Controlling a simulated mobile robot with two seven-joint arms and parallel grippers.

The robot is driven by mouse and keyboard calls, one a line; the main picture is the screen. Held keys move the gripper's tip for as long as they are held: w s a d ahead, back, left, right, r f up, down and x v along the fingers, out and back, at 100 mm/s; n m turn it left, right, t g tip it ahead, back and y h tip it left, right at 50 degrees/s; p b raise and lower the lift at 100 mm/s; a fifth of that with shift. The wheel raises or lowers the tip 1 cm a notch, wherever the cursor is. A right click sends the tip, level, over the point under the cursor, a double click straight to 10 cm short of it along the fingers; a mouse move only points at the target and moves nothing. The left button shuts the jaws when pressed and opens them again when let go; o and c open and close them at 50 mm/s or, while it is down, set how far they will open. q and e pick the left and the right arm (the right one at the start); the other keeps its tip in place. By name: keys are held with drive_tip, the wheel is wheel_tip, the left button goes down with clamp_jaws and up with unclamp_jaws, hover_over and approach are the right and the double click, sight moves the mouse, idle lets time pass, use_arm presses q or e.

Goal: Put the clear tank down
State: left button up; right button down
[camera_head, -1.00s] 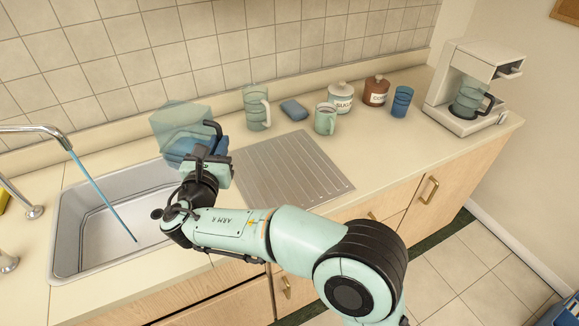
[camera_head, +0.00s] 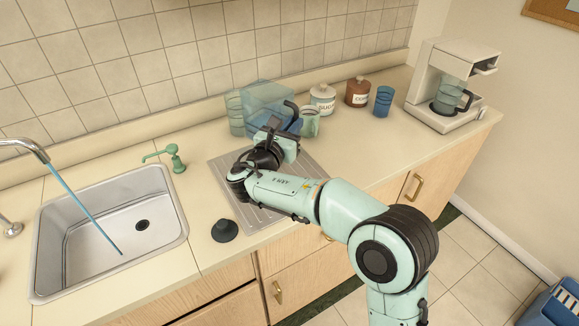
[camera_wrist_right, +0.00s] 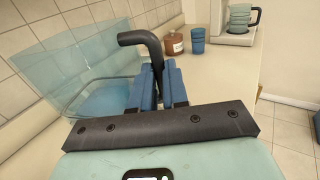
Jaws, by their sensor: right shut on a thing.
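The clear tank (camera_head: 268,94) is a see-through bluish container with blue in its lower part and a black handle. My right gripper (camera_head: 274,128) is shut on its handle, with the tank on the far side of the gripper over the back of the drainboard. In the right wrist view the tank (camera_wrist_right: 75,65) fills the left, and the right gripper's blue fingers (camera_wrist_right: 158,88) close around the black handle. Whether the tank's base touches the surface is hidden. My left gripper is not in view.
A metal drainboard (camera_head: 228,168) lies under my right arm. Close by the tank are a pale green pitcher (camera_head: 236,112) and mug (camera_head: 311,122), then the sugar jar (camera_head: 322,98), coffee jar (camera_head: 357,92), blue cup (camera_head: 384,101) and coffee maker (camera_head: 450,85). The sink (camera_head: 110,235) is left, with running water.

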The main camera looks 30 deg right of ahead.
wheel_tip(320, 180, down, 12)
drive_tip(key=shift+f+b, duration=0.1)
drive_tip(key=shift+b, duration=0.5)
drive_tip(key=shift+f, duration=0.1)
drive_tip(key=c, duration=1.5)
unclamp_jaws()
drive_tip(key=shift+f, duration=0.2)
drive_tip(key=o, duration=0.4)
drive_tip(key=shift+r, duration=0.2)
drive_tip(key=b+v, duration=0.1)
drive_tip(key=v, duration=1.1)
drive_tip(key=shift+a, duration=0.1)
